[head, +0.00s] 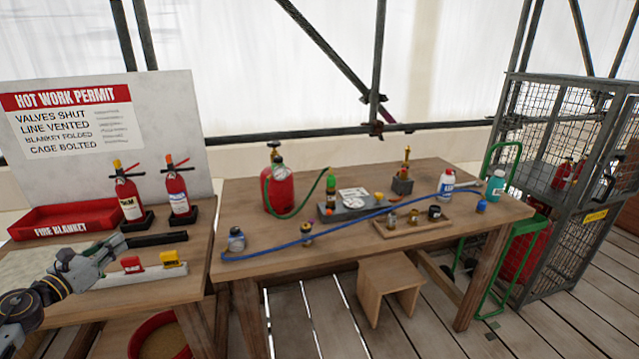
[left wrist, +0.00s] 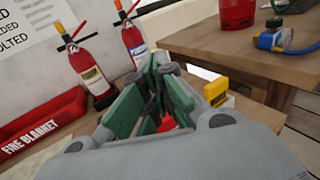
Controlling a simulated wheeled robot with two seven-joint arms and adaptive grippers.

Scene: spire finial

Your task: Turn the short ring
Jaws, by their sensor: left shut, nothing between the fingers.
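I cannot tell which part is the short ring. Small brass fittings (head: 391,221) stand on a wooden tray (head: 440,228) on the right table. Another small fitting (head: 307,234) stands beside the blue hose. A grey block (head: 350,208) holds a green and orange upright piece (head: 330,188) and a white dial plate. My left gripper (head: 118,243) is over the left table, apart from these fittings. In the left wrist view its green-padded fingers (left wrist: 165,68) meet at the tips, with nothing between them. My right gripper is not in view.
Two red extinguishers (head: 128,195) and a fire blanket tray (head: 66,219) stand behind my left gripper. A pale bar (head: 135,277) with red and yellow blocks lies near it. A red gas bottle (head: 277,190) and blue hose (head: 350,222) occupy the right table. A wire cage (head: 565,150) stands right.

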